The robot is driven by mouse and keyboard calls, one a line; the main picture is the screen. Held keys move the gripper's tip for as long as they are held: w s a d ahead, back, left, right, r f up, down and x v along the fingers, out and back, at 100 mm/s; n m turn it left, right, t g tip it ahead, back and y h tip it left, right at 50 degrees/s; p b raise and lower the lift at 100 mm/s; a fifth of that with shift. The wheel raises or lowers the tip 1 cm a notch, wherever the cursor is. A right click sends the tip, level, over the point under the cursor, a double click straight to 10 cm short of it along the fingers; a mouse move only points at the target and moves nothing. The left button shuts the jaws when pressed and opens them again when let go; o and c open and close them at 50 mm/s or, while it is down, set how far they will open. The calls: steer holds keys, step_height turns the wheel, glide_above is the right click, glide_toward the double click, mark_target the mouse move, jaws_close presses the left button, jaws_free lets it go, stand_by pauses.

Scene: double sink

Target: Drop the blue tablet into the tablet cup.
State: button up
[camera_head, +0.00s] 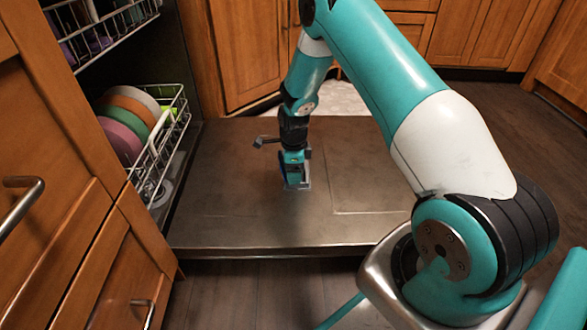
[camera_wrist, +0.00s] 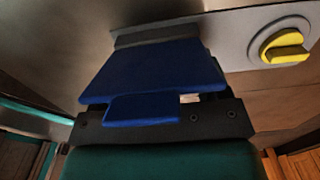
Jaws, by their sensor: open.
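My gripper (camera_head: 296,182) points down over the lowered dishwasher door, close to its surface. It is open. In the wrist view, the broad blue parts of my gripper (camera_wrist: 152,62) fill the middle and reach a grey dispenser panel (camera_wrist: 238,38) on the door. A dark slot-like edge (camera_wrist: 155,33) shows just beyond them; it may be the rim of the tablet cup, which is otherwise hidden behind the gripper. I cannot make out the blue tablet apart from the blue gripper parts in either view.
A yellow knob (camera_wrist: 285,49) is on the dispenser panel, right of my gripper. The open door (camera_head: 225,215) is otherwise clear. A lower rack (camera_head: 166,142) with coloured plates (camera_head: 121,141) stands at left. Wooden cabinets (camera_head: 247,50) stand behind, and drawers with handles (camera_head: 23,206) at left.

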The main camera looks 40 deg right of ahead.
step_height(320, 180, up, 18)
steer(key=p, duration=1)
steer(key=shift+f, duration=0.25)
steer(key=s+a+r+n+y+p, duration=0.1)
steer(key=s+a+r+n+p, duration=0.25)
steer(key=a+r+n, duration=0.55)
steer(key=s+a+r+n+y+p, duration=0.15)
steer(key=s+a+r+n, duration=0.3)
steer(key=r, duration=0.75)
steer(key=s+a+r+n+y+p, duration=0.1)
steer(key=s+a+r+n+p, duration=0.2)
steer(key=s+a+r+n, duration=0.5)
steer(key=s+a+r+n+y+p, duration=0.1)
steer(key=s+a+r+n+p, duration=0.15)
steer(key=s+r+n, duration=0.7)
steer(key=s+r+p, duration=0.3)
steer(key=r+p, duration=3.1)
steer(key=p, duration=0.3)
steer(key=shift+d+r+n, duration=0.15)
steer(key=shift+d+n, duration=0.1)
steer(key=shift+n, duration=0.15)
